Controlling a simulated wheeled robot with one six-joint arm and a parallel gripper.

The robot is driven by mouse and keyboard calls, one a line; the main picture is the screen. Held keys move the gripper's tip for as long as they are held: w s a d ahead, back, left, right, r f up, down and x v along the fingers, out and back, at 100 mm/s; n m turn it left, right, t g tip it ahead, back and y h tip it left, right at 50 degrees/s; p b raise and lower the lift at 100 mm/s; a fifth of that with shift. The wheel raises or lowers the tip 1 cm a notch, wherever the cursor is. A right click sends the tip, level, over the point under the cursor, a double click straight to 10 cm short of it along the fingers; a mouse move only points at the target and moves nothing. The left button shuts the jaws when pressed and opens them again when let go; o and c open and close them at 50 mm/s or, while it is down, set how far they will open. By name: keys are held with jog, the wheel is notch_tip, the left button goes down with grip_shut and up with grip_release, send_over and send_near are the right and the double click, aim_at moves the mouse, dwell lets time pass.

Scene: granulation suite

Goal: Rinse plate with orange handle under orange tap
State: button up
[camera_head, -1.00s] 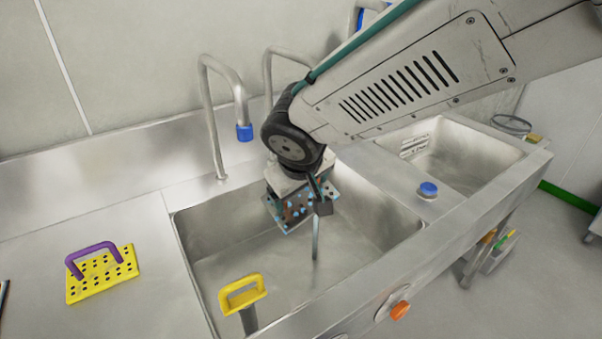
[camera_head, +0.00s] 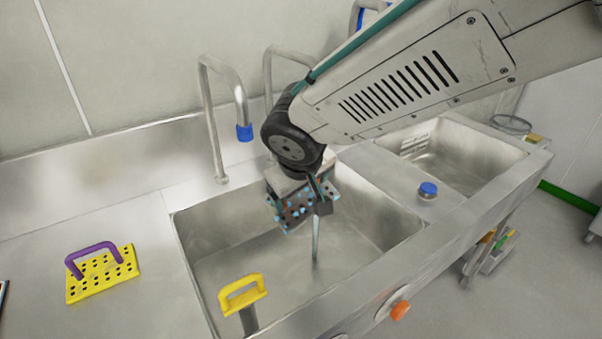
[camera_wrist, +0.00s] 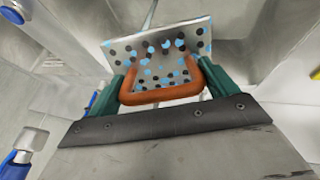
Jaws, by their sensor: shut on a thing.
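My gripper (camera_wrist: 168,88) is shut on the orange handle (camera_wrist: 160,96) of a pale perforated plate (camera_wrist: 117,47). The plate has dark holes and blue spots. In the head view, the plate (camera_head: 296,211) hangs tilted above the large sink basin (camera_head: 215,262), below my wrist. A thin vertical streak (camera_head: 315,240), apparently water, runs from beside the plate to the basin floor. A middle tap (camera_head: 268,78) stands behind my arm; its outlet is hidden, so its colour cannot be told. An orange knob (camera_head: 400,310) is on the sink's front.
A blue-tipped tap (camera_head: 245,133) stands at left. A yellow plate with a purple handle (camera_head: 103,274) lies on the left counter. A yellow handle (camera_head: 242,294) rises at the basin's front edge. A blue knob (camera_head: 428,190) sits between the basins; the right basin (camera_head: 455,165) looks empty.

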jog(key=shift+r, duration=0.1)
jog(key=s+r, duration=0.4)
jog(key=s, duration=0.1)
dwell(0.6)
dwell(0.3)
